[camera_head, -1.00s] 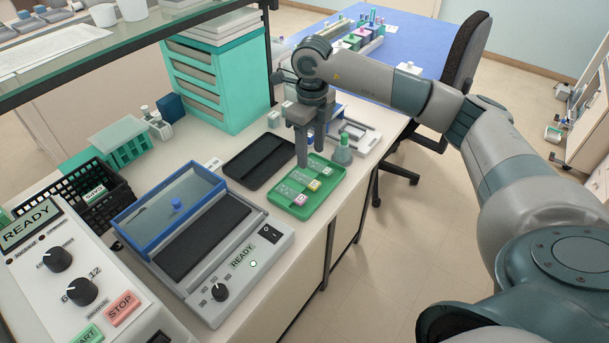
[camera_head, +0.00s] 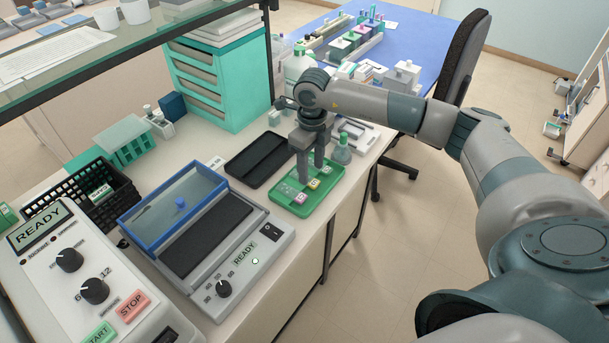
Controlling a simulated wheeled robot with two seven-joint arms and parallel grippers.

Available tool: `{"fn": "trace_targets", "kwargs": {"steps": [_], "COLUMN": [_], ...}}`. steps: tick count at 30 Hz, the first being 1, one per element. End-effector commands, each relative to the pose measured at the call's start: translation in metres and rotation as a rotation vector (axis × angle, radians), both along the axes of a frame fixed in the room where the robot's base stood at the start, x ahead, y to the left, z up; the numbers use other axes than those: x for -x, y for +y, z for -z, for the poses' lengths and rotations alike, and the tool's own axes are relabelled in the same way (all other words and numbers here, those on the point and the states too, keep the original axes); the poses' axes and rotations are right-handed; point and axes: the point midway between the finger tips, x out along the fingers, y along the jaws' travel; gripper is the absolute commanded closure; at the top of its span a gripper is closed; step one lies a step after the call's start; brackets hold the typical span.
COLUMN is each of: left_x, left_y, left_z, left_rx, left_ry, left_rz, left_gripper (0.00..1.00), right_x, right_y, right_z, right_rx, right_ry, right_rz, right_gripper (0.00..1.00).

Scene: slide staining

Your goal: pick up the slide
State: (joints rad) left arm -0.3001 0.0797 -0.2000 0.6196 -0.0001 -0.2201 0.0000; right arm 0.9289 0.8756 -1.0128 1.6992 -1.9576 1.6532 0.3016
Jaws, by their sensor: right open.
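A green tray (camera_head: 296,210) lies on the bench near its front edge. It holds several slides with small labels; a slide with a yellow label (camera_head: 313,184) and one with a pink label (camera_head: 300,198) show. My right gripper (camera_head: 311,172) points down over the tray's far left part, fingers apart, fingertips at or just above the slides. Its fingers hide part of the tray, and I cannot tell whether they touch a slide. My left gripper is out of view.
A green-capped bottle (camera_head: 341,152) stands close to the right of the gripper. A black tray (camera_head: 262,160) lies left of the green one. A slide warmer (camera_head: 262,252) with a blue-framed lid (camera_head: 178,215) stands in front. Teal drawers (camera_head: 215,85) stand behind.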

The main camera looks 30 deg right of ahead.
Motion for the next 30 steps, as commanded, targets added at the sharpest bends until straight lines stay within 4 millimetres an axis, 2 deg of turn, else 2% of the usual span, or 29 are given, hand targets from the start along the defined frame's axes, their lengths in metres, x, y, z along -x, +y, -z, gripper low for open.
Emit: {"fn": "trace_targets", "kwargs": {"steps": [2,9,23,24,29,30], "left_x": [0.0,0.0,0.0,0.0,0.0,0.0], "left_y": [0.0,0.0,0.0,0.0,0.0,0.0], "left_z": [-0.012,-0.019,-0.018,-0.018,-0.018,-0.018], "left_rx": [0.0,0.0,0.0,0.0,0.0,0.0], "left_ry": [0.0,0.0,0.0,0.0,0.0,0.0], "left_rz": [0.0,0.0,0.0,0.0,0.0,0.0], "left_gripper": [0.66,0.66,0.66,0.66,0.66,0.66], "right_x": [0.003,0.002,0.002,0.002,0.002,0.002], "right_y": [0.0,0.001,0.0,0.0,0.0,0.0], "right_z": [0.005,0.029,0.03,0.03,0.03,0.03], "right_rx": [0.001,-0.001,-0.001,-0.001,-0.001,-0.001], "right_ry": [0.004,0.001,0.0,0.0,0.0,0.0], "right_rz": [0.0,-0.001,-0.001,-0.001,-0.001,-0.001], "right_gripper": [0.53,0.53,0.53,0.58,0.96,0.98]}}
